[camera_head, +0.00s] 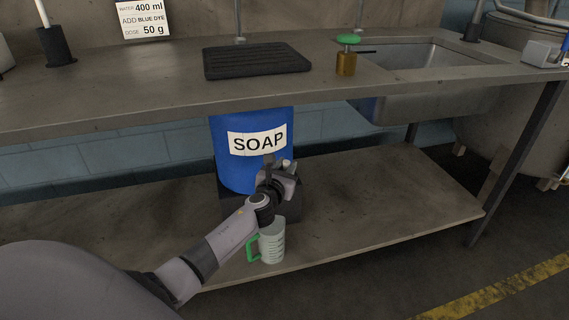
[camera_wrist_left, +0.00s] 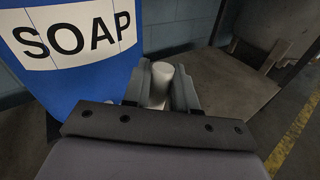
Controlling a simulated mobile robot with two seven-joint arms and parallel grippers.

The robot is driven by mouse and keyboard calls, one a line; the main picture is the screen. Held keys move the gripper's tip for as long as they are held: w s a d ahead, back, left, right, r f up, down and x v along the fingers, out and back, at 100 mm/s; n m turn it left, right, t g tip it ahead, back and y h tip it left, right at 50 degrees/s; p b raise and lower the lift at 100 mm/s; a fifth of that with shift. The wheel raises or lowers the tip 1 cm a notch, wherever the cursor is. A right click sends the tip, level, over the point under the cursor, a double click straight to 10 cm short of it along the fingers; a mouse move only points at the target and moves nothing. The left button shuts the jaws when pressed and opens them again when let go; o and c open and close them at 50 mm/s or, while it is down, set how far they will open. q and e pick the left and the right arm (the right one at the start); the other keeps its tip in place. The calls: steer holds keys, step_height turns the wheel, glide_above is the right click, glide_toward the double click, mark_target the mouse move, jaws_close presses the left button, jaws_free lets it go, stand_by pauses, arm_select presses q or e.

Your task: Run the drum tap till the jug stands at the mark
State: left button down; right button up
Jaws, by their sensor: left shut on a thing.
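The blue soap drum (camera_head: 232,172) lies on a dark stand on the lower shelf, with a white SOAP label; it also fills the left of the left wrist view (camera_wrist_left: 85,80). My left gripper (camera_head: 277,174) is in front of the drum's lower right. In the left wrist view its fingers are shut on a pale round piece (camera_wrist_left: 160,86), apparently the drum tap's handle. The arm hides most of the tap. The pale measuring jug (camera_head: 272,246) with a green handle stands upright on the shelf below the gripper. Its liquid level and any stream cannot be made out.
The worktop (camera_head: 150,92) overhangs the drum. The lower shelf (camera_head: 385,195) is clear to the right.

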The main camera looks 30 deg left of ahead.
arm_select(q)
steer(key=c, duration=1)
jaws_free()
steer(key=shift+c, duration=0.2)
steer(key=shift+s, duration=0.25)
steer(key=p+v, duration=0.2)
steer(key=v, duration=0.3)
steer(key=shift+s+d+r, duration=0.1)
steer(key=shift+d, duration=0.05)
steer(key=shift+s+d+p, duration=0.15)
steer(key=shift+s+p, duration=0.2)
steer(key=shift+s, duration=0.35)
arm_select(e)
steer(key=shift+s+d+f+m+h, duration=0.15)
steer(key=shift+s+d+f+h, duration=0.05)
steer(key=shift+d, duration=0.25)
steer(key=shift+s+d+f+m+h, duration=0.15)
steer(key=shift+s+d+h, duration=0.05)
steer(key=shift+d, duration=0.25)
